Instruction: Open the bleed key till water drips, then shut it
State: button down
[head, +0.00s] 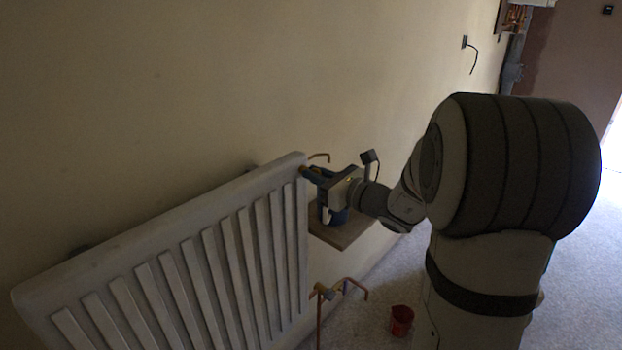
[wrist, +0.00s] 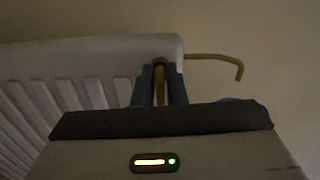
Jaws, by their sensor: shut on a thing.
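The white radiator (head: 190,240) stands along the wall, and its top corner also shows in the wrist view (wrist: 90,52). At that corner, the brass bleed key (wrist: 160,84) sits between the blue fingers of my gripper (wrist: 160,90). The fingers are shut on it. In the head view my gripper (head: 313,174) reaches the radiator's upper right end, and the fingers hide most of the key. A thin, bent brass spout (wrist: 215,58) sticks out to the right from the same corner. I see no water at its tip, but the picture is dim.
A small wooden shelf (head: 350,233) sits below my gripper, with a blue object partly hidden on it. A brass valve with copper pipes (head: 325,292) is at the radiator's lower end. A red bucket (head: 401,321) stands on the floor. A cable hangs from the wall (head: 473,58).

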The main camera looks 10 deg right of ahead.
jog(key=shift+s+f+n+b, duration=0.15)
jog(key=shift+f+n+b, duration=0.2)
jog(key=shift+n+b, duration=0.5)
jog(key=shift+r+b, duration=0.1)
jog(key=shift+b, duration=0.2)
jog(key=shift+r, duration=0.15)
jog(key=c, duration=1.6)
grip_release()
jog(key=shift+r, duration=0.1)
jog(key=shift+o, duration=0.2)
jog(key=p+v, duration=0.1)
jog(key=v, duration=0.7)
